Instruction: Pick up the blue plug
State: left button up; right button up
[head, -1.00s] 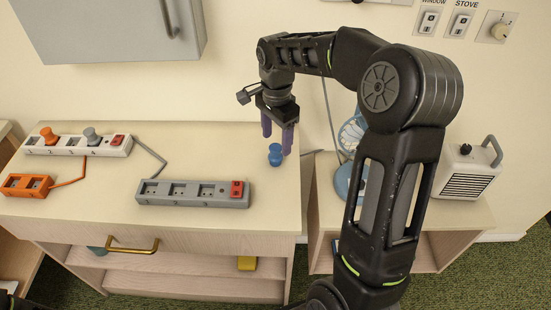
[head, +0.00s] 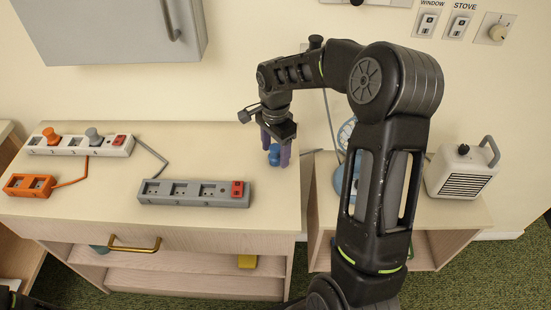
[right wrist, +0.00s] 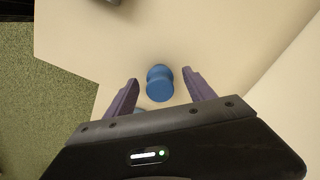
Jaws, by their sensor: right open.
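The blue plug (head: 274,156) stands on the table top near its right edge. It also shows in the right wrist view (right wrist: 160,84), just ahead of and between the two purple fingers. My right gripper (head: 276,150) is open and points down over the plug, with a finger on either side of it. In the right wrist view (right wrist: 160,90) there is a gap between each finger and the plug. The gripper hides part of the plug in the head view. My left gripper is not in view.
A grey power strip (head: 190,192) with a red switch lies left of the plug. A white strip (head: 75,148) with an orange and a grey plug and an orange block (head: 28,186) lie farther left. A white heater (head: 464,172) stands on the lower side table.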

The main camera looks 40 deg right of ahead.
jog(key=shift+c, duration=0.3)
grip_shut()
dwell(0.5)
